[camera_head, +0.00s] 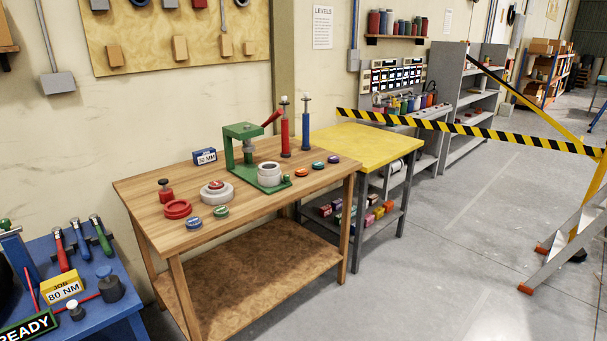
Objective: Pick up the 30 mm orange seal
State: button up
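A small flat orange seal (302,173) lies on the wooden workbench top (150,195), near its right front edge. It sits between a green press (243,150) with a grey cylinder on its base and a teal seal (318,166). A purple seal (333,159) lies farther right. Green (221,212) and blue (194,223) seals lie near the front left edge. The orange seal's size marking is too small to read. A blue block sign (205,156) with a millimetre label stands at the back. My gripper is not in view.
Red (284,130) and blue (305,125) upright tools stand behind the seals. A red ring (178,209) and a pale stepped disc (216,193) are left. A yellow-topped table (365,145) adjoins right.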

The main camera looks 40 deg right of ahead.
aim_at(300, 172)
jog(key=i, duration=0.9)
